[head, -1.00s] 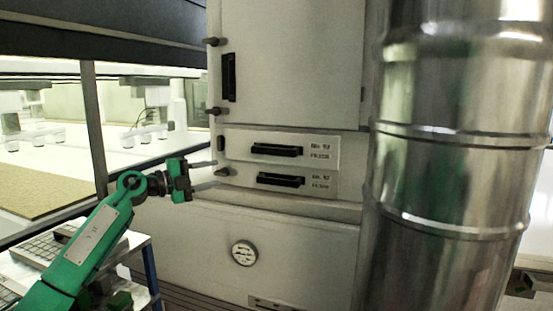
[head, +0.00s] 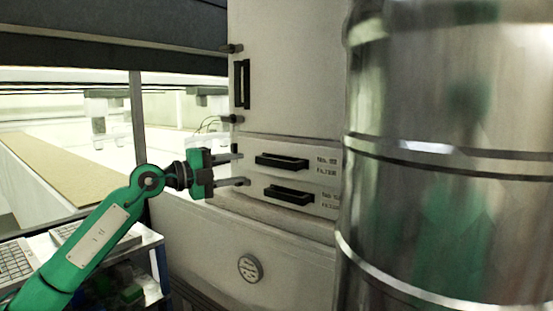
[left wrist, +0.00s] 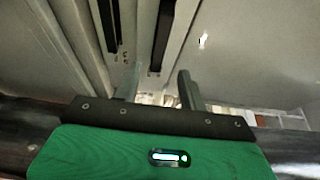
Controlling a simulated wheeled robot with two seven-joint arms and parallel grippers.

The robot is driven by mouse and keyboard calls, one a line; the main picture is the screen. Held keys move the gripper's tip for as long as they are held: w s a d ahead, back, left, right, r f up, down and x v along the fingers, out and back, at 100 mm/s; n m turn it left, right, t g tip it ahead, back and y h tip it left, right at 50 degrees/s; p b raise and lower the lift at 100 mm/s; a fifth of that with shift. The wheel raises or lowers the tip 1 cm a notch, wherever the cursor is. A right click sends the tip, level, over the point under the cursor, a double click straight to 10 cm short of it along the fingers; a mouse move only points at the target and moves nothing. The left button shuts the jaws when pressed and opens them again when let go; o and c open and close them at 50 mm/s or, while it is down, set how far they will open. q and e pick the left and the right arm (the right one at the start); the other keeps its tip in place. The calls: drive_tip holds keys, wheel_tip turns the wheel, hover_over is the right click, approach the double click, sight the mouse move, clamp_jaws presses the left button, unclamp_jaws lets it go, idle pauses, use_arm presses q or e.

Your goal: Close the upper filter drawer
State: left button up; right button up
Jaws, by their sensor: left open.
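The upper filter drawer (head: 326,158) is a pale front with a black bar handle (head: 282,161) in the grey cabinet. The lower filter drawer (head: 322,210) sits just below with its own black handle (head: 289,194). I cannot tell how far the upper front stands out. My left gripper (head: 238,170) is open and empty, its fingers pointing right, just left of the drawer handles in the picture. In the left wrist view, its fingers (left wrist: 159,88) stand apart below two dark handles; contact is not visible. My right gripper is not in view.
A large shiny metal duct (head: 425,170) fills the right side, close to the drawers. A cart (head: 150,250) with a keyboard stands at lower left, beneath my left arm.

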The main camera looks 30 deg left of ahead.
sight(274, 164)
use_arm(q)
drive_tip(key=p+x, duration=0.1)
drive_tip(key=x, duration=0.1)
drive_tip(key=p+x, duration=0.1)
drive_tip(key=x, duration=0.1)
drive_tip(key=p+x, duration=0.1)
drive_tip(key=x, duration=0.1)
drive_tip(key=shift+w+d+r+p, duration=0.2)
drive_tip(key=shift+d+r+p, duration=0.15)
drive_tip(key=shift+d, duration=0.05)
drive_tip(key=p+x, duration=0.1)
drive_tip(key=x, duration=0.1)
drive_tip(key=p+x, duration=0.1)
drive_tip(key=x, duration=0.1)
drive_tip(key=shift+w+a+f, duration=0.1)
drive_tip(key=shift+w+f, duration=0.1)
drive_tip(key=shift+f, duration=0.05)
drive_tip(key=shift+w+d+f, duration=0.1)
drive_tip(key=shift+w+d, duration=0.15)
drive_tip(key=shift+w, duration=0.05)
drive_tip(key=shift+a, duration=0.1)
drive_tip(key=c, duration=0.7)
clamp_jaws()
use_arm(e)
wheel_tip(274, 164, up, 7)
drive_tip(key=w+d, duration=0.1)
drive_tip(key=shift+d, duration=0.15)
